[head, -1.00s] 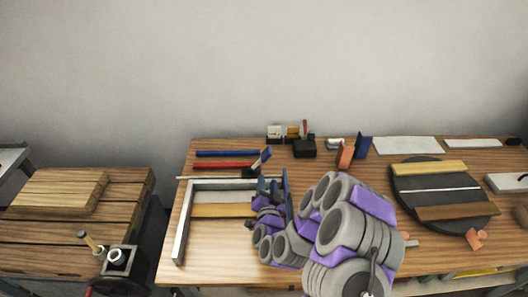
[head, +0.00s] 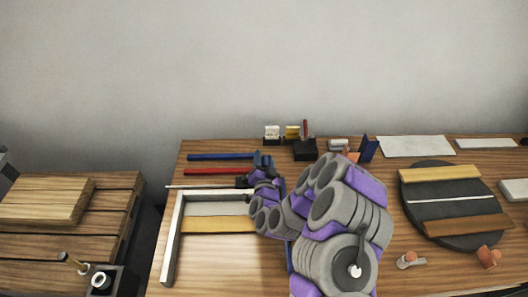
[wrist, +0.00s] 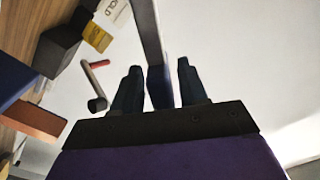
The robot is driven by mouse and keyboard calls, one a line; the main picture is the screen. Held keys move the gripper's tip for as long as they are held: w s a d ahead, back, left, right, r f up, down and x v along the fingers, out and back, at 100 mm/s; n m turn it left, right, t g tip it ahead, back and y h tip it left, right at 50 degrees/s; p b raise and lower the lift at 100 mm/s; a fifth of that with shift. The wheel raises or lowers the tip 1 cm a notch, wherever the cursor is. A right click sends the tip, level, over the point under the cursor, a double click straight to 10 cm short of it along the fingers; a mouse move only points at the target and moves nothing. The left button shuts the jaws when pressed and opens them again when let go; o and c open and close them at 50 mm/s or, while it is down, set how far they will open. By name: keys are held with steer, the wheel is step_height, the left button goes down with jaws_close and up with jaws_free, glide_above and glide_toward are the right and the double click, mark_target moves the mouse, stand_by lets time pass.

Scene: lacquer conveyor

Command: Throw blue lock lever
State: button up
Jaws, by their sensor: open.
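The blue lock lever shows in the wrist view as a blue grip (wrist: 159,88) on a grey bar. It lies between the two dark fingers of my open gripper (wrist: 160,68), with a gap visible on either side. In the head view my gripper (head: 262,161) is at the back of the table, near the right ends of the blue and red bars. There the fingers and the lever overlap, and I cannot tell them apart clearly. The lever's base is hidden.
A blue bar (head: 222,157) and a red bar (head: 214,171) lie left of my gripper. A white frame (head: 171,240) is in front of them. A black block (head: 305,150) and a dark turntable (head: 451,210) are to the right. Bare wood lies front left.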

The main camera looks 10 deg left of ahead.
steer(key=shift+w+a, duration=0.15)
steer(key=shift+a, duration=0.3)
steer(key=shift+d, duration=0.2)
jaws_close()
